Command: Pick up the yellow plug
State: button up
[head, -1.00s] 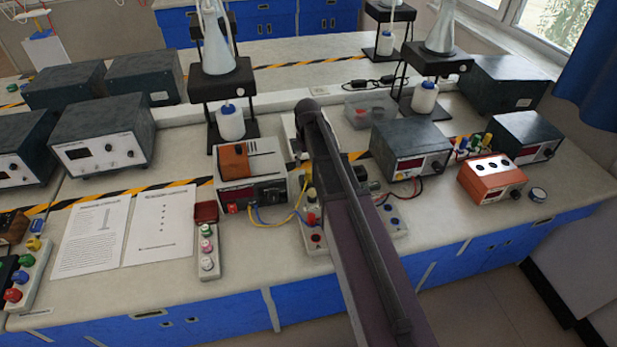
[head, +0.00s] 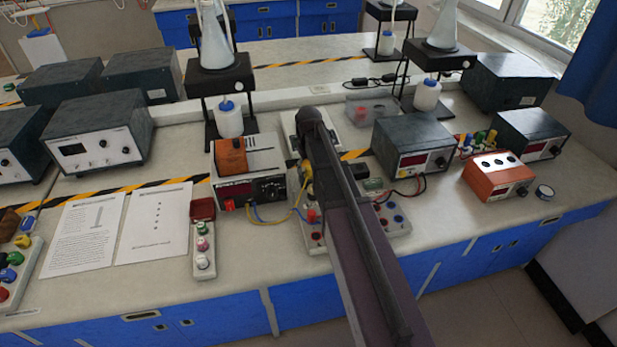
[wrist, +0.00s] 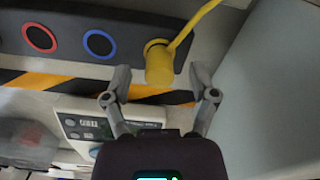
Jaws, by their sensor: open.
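The yellow plug (wrist: 159,66) stands in a socket at the end of a dark grey socket strip (wrist: 70,35) in the wrist view. A yellow lead (wrist: 195,27) runs up and right from it. My gripper (wrist: 160,88) is open and empty, with one fingertip on each side of the plug in the picture. In the head view my own arm covers the gripper, and a yellow lead (head: 273,221) runs to the area beside the arm.
The strip also has a red-ringed socket (wrist: 40,38) and a blue-ringed socket (wrist: 99,43). In the head view a meter with an orange block (head: 231,157) stands left of my arm, and a dark power supply (head: 412,140) stands right. Papers (head: 85,235) lie at the left.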

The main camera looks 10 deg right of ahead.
jog(key=shift+f, duration=0.2)
dwell(0.5)
grip_shut()
